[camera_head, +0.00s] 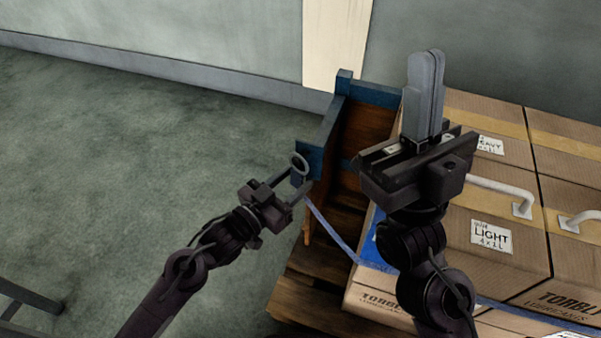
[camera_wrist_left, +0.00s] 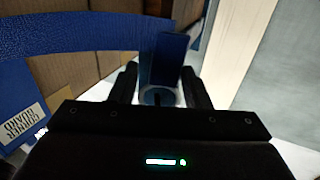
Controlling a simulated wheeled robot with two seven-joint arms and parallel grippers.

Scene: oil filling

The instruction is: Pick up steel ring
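The steel ring (camera_head: 299,164) is a small grey loop at the blue corner end of the wooden crate frame. My left gripper (camera_head: 303,180) reaches it from the lower left, with its fingers apart. In the left wrist view, the fingers (camera_wrist_left: 160,88) stand on either side of a blue post, and a pale rounded edge of the ring (camera_wrist_left: 163,98) shows low between them. I cannot tell whether either finger touches the ring. My right gripper (camera_head: 425,88) points up in front of the boxes, with its two grey fingers pressed together and nothing visible between them.
Cardboard boxes (camera_head: 510,235) with white handles fill the right. A blue strap (camera_head: 332,230) slopes down from the frame. The green floor at left is largely clear.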

